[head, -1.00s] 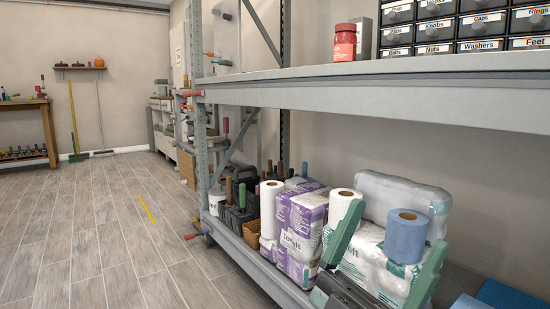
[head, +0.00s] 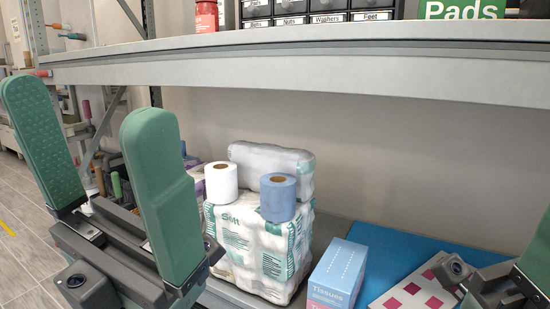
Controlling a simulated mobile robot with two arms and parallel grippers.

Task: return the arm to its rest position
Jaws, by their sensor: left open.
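My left gripper (head: 88,105) stands large and close at the left, its two green fingers pointing up and spread wide apart. Nothing is between them. It is in front of the rack's left part and hides some of the goods there. My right gripper (head: 538,258) shows only in part at the lower right edge, with one green finger in view. The rest of it is cut off, so I cannot tell how far it is open.
The upper shelf (head: 330,72) spans the view above both grippers. On the lower shelf are a wrapped paper pack (head: 262,250), a blue roll (head: 278,198), a white roll (head: 222,183), a tissue box (head: 337,272) and a blue mat (head: 400,254). Floor shows at far left.

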